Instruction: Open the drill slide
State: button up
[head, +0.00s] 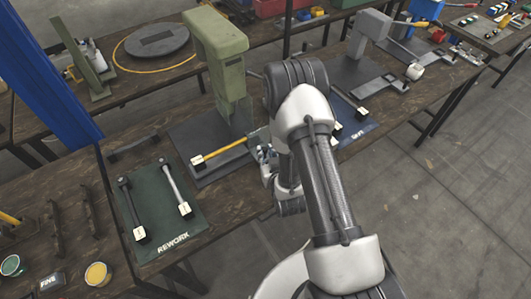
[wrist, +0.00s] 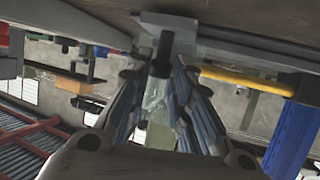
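The green press (head: 222,65) stands on a dark base plate on the wooden bench, with a yellow bar (head: 225,149) ending in a pale block at its left. My gripper (head: 265,152) is low at the right side of this press, by the bar's right end. In the wrist view a dark upright handle (wrist: 164,45) on a pale mount is at the fingertips of my gripper (wrist: 163,72). The fingers flank a pale piece, and I cannot tell whether they touch it. Which part is the drill slide is not clear; my arm hides part of this area.
A green REWORK mat (head: 155,215) with two bars lies at the left front. A grey press (head: 368,35) with a slide stands farther right. A round dark plate (head: 152,41) lies on the rear bench. A blue post (head: 45,70) rises at left. Floor at right is clear.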

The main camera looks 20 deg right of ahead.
jog(key=o, duration=0.5)
jog(key=v, duration=0.7)
jog(key=shift+s+r, duration=0.1)
jog(key=shift+s, duration=0.15)
dwell(0.3)
